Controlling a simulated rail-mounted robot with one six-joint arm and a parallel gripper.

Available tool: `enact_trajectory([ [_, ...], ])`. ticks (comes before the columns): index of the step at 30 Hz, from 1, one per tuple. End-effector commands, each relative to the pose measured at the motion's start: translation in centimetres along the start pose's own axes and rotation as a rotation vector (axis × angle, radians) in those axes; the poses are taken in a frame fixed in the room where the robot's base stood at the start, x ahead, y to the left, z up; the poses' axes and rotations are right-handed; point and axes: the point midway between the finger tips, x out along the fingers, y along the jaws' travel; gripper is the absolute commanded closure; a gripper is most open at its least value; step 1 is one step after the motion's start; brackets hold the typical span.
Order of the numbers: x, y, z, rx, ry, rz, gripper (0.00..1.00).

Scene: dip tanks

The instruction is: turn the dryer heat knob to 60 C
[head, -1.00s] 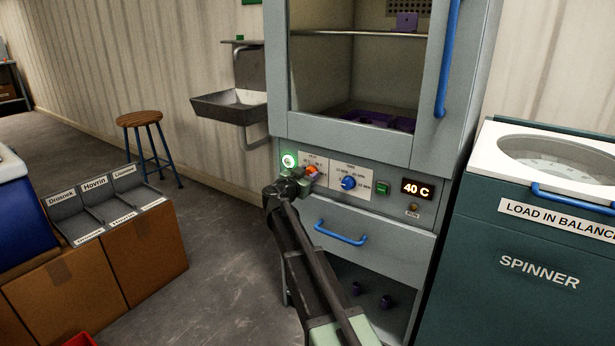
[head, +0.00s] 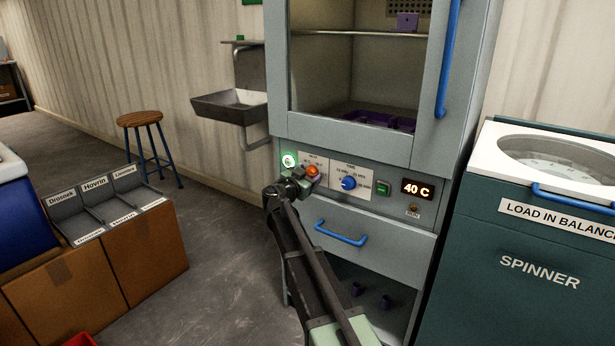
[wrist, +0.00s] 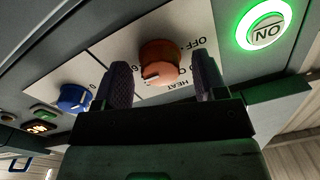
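The orange heat knob (head: 313,171) is on the dryer's control panel (head: 330,178). In the wrist view the heat knob (wrist: 160,62) has a pale pointer mark, and parts of the "OFF" and "HEAT" lettering show around it. My gripper (head: 303,180) is at the panel just in front of the knob. In the wrist view my gripper (wrist: 166,80) has one dark finger on each side of the knob, with gaps between, so it is open around the knob. Part of the dial scale is hidden.
A blue timer knob (head: 348,183) and a green button (head: 383,188) are to the right of the heat knob. A lit green ON button (head: 289,160) is to its left. A blue drawer handle (head: 340,233) is below. The spinner (head: 540,250) stands at the right.

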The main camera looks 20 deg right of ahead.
Motion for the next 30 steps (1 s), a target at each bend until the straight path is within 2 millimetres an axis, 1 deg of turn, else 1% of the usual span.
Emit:
enact_trajectory([
  [5,-0.2,0.0,0.0,-0.001,0.000,0.000,0.35],
  [8,-1.5,0.1,0.0,-0.001,0.000,0.000,0.35],
  [15,-7.4,0.2,-0.1,0.000,0.000,-0.002,0.35],
  [18,-9.4,0.1,0.0,0.000,0.000,-0.001,0.35],
  [20,-10.2,0.1,0.0,0.000,0.000,-0.002,0.35],
  [23,-10.8,0.0,0.0,0.000,0.000,0.000,0.35],
  [30,-10.8,0.0,0.0,0.000,0.000,0.000,0.35],
])
